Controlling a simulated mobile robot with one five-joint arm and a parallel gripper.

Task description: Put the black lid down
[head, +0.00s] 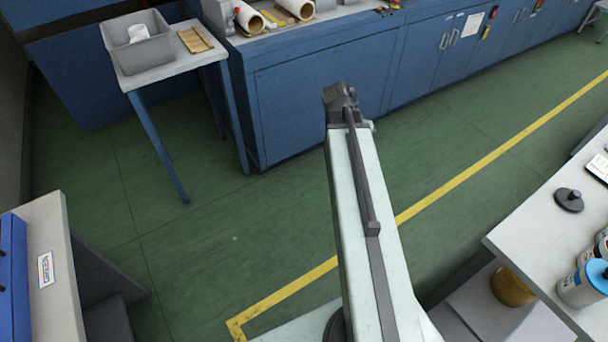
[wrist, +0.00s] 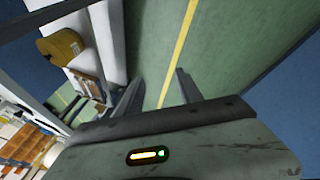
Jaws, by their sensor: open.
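The black lid (head: 569,199), a round dark disc with a knob on top, lies on the pale table (head: 540,225) at the right of the head view. My gripper (wrist: 157,90) shows in the wrist view with its two dark fingers apart and nothing between them; green floor and a yellow line lie beyond. In the head view my arm reaches up the middle, well left of the lid, and the fingers cannot be made out there. I cannot make out the lid in the wrist view.
White-and-blue containers (head: 583,284) stand near the lid on the same table. A yellow roll (head: 512,287) is below its edge. A small table (head: 170,68) at the upper left holds a grey bin (head: 139,45). Blue cabinets (head: 320,90) line the back. Green floor between is clear.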

